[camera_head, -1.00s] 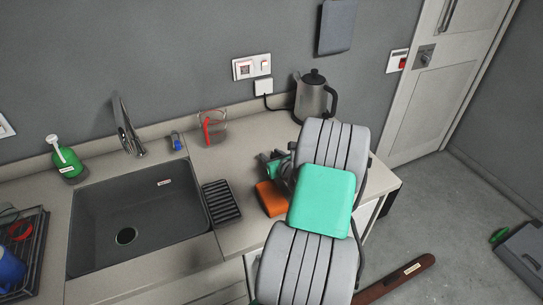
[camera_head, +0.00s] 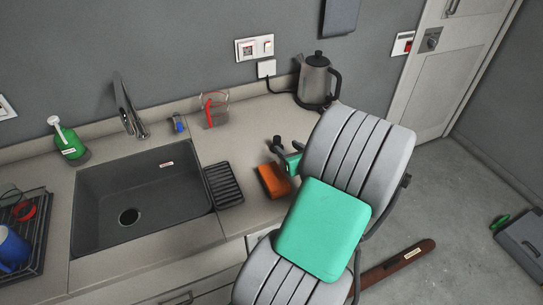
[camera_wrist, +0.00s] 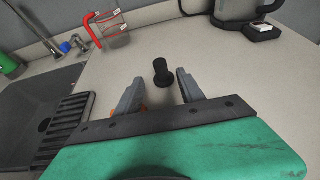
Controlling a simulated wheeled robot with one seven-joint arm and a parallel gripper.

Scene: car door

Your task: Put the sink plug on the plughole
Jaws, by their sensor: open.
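A small black upright piece, likely the sink plug (camera_wrist: 161,72), stands on the counter in the wrist view. It shows between and just beyond my gripper's fingertips, with no contact visible. My gripper (camera_wrist: 159,75) is open and empty, fingers on either side of the plug in the picture. In the head view my gripper (camera_head: 286,150) is over the counter, right of the sink; I cannot clearly make out the plug there. The plughole (camera_head: 129,217) is a dark round opening in the grey sink basin (camera_head: 150,185).
An orange block (camera_head: 272,182) lies beside my gripper, partly behind a finger in the wrist view. A ribbed black drainer (camera_head: 223,184) lies between it and the sink. A measuring jug (camera_head: 214,110), kettle (camera_head: 316,82) and green bottle (camera_head: 69,142) stand along the wall.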

